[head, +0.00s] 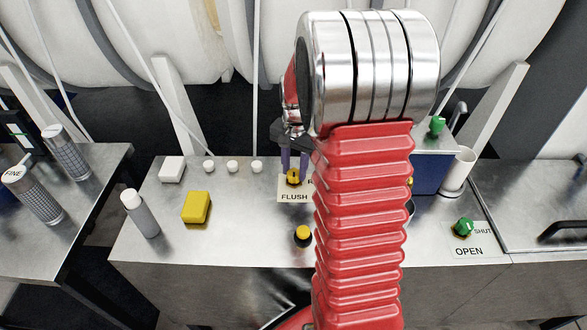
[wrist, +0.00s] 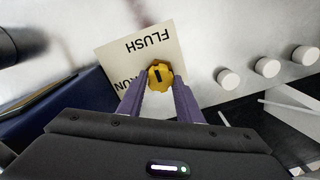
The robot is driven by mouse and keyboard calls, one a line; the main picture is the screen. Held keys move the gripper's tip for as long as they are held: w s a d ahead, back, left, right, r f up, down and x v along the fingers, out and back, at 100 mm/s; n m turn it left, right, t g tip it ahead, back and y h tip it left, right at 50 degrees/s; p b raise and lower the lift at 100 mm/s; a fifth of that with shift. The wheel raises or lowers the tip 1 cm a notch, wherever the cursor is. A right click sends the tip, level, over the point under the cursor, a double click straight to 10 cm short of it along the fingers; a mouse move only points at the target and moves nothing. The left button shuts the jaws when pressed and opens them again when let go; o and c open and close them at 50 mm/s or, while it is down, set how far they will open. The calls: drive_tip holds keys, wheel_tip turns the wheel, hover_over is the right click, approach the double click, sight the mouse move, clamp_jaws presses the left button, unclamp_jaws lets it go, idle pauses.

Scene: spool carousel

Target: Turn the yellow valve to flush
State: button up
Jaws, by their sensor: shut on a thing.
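The yellow valve (head: 293,177) is a small lobed knob with a black mark on top, at the back of the metal bench top. Its white label plate (head: 294,196) reads FLUSH, with the rest hidden behind my red arm in the head view. In the wrist view the valve (wrist: 160,76) sits between the purple fingertips of my gripper (wrist: 160,88), which is shut on it from both sides. The label (wrist: 125,58) shows upside down there, with FLUSH and a partly hidden RUN. In the head view my gripper (head: 293,163) reaches down onto the valve.
A yellow block (head: 196,207), a spray can (head: 140,213) and a yellow-topped button (head: 303,235) stand on the bench. White knobs (head: 232,167) line the back left. A green valve (head: 463,228) marked OPEN and SHUT is at right. Large spools (head: 165,35) stand behind.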

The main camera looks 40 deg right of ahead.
sight(295, 172)
drive_tip(key=shift+w+a, duration=0.1)
drive_tip(key=shift+a, duration=0.05)
drive_tip(key=o, duration=1)
drive_tip(key=shift+o, duration=0.2)
drive_tip(key=shift+r, duration=0.1)
wheel_tip(295, 172, up, 14)
drive_tip(key=shift+s+f, duration=0.2)
drive_tip(key=shift+s, duration=0.05)
drive_tip(key=shift+w+d, duration=0.1)
drive_tip(key=shift+d, duration=0.1)
